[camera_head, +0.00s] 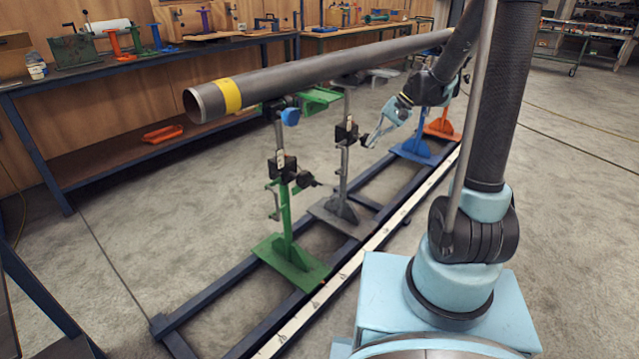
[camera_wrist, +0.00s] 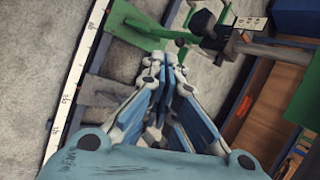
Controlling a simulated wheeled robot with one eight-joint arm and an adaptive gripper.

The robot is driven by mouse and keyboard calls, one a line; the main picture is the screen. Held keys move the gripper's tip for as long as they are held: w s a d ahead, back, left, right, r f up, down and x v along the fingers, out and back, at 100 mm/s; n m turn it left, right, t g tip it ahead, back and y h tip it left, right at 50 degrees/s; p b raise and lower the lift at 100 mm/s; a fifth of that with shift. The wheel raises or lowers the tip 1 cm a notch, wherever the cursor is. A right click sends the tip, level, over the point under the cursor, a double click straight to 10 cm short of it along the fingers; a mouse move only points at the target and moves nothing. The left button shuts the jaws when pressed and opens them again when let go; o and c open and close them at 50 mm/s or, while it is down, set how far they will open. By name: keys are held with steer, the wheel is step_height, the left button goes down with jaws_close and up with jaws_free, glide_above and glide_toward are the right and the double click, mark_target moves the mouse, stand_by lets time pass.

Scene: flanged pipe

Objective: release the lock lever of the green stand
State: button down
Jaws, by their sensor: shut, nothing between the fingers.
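The green stand (camera_head: 286,215) stands upright under the near end of the pipe (camera_head: 300,78), on a green base plate (camera_head: 292,262). A black clamp (camera_head: 282,168) sits midway up its post, and a dark knobbed lever (camera_head: 306,180) juts out to its right. In the wrist view, the green stand (camera_wrist: 148,36) lies across the top, with its black clamp (camera_wrist: 215,36) beyond my fingertips. My gripper (camera_head: 371,143) is shut and empty, close to the grey stand's clamp and apart from the green stand's lever. It also shows in the wrist view (camera_wrist: 166,58).
A grey stand (camera_head: 343,190) with a similar black clamp stands just behind the green one. A blue stand (camera_head: 420,150) and an orange stand (camera_head: 442,124) are farther along the dark rail frame. The pipe runs above. A workbench (camera_head: 60,80) lies left; open floor is between.

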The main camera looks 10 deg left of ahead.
steer(key=w+a+f+g+y, duration=0.1)
steer(key=w+a+f, duration=0.3)
steer(key=a+f, duration=0.2)
steer(key=w+a+f+g+y, duration=0.2)
steer(key=w+a+f, duration=0.2)
steer(key=f, duration=0.7)
steer(key=shift+a+m, duration=0.3)
steer(key=shift+a, duration=0.95)
steer(key=shift+w, duration=0.1)
steer(key=x, duration=1)
steer(key=shift+s+a+r+g, duration=0.2)
steer(key=shift+s+r+g, duration=0.05)
steer(key=shift+g, duration=0.05)
steer(key=shift+r, duration=0.1)
